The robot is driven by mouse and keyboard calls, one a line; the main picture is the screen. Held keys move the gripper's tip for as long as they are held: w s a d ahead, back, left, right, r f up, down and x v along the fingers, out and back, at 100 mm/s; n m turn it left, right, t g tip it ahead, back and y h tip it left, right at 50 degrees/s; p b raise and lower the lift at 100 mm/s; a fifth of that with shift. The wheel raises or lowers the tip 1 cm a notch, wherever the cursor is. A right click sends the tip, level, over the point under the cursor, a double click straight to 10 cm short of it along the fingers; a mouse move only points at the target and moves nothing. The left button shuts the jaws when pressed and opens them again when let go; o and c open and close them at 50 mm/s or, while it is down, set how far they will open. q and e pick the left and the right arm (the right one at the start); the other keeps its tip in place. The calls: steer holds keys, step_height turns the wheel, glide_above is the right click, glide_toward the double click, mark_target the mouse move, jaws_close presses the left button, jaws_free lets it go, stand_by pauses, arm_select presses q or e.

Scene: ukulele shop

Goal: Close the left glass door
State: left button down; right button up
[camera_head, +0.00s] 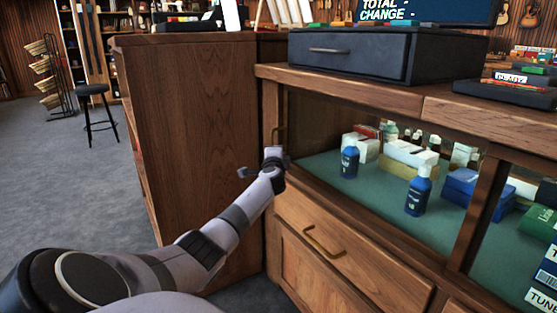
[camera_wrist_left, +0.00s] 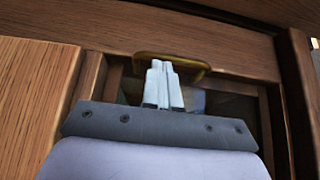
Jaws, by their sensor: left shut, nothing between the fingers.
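The left glass door (camera_wrist_left: 232,88) is at the left end of the cabinet's display compartment. Its brass handle (camera_head: 279,133) is small and upright in the head view; in the wrist view the handle (camera_wrist_left: 196,62) spans the area just beyond my fingertips. My left gripper (camera_head: 273,153) is shut and empty in front of the cabinet, close to the handle. In the wrist view the left gripper (camera_wrist_left: 160,66) overlaps the handle's middle; I cannot tell whether it touches. How far the door stands open is not clear. My right gripper is not in view.
Blue bottles (camera_head: 418,191) and boxes stand on the green display shelf (camera_head: 375,205). A drawer with a brass handle (camera_head: 324,243) is below. A black cash drawer (camera_head: 350,55) sits on the counter. A wooden side panel (camera_head: 190,120) stands left; open carpet and a stool (camera_head: 94,90) lie beyond.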

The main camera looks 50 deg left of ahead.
arm_select(q)
steer(key=shift+a+r, duration=0.25)
steer(key=shift+a, duration=0.25)
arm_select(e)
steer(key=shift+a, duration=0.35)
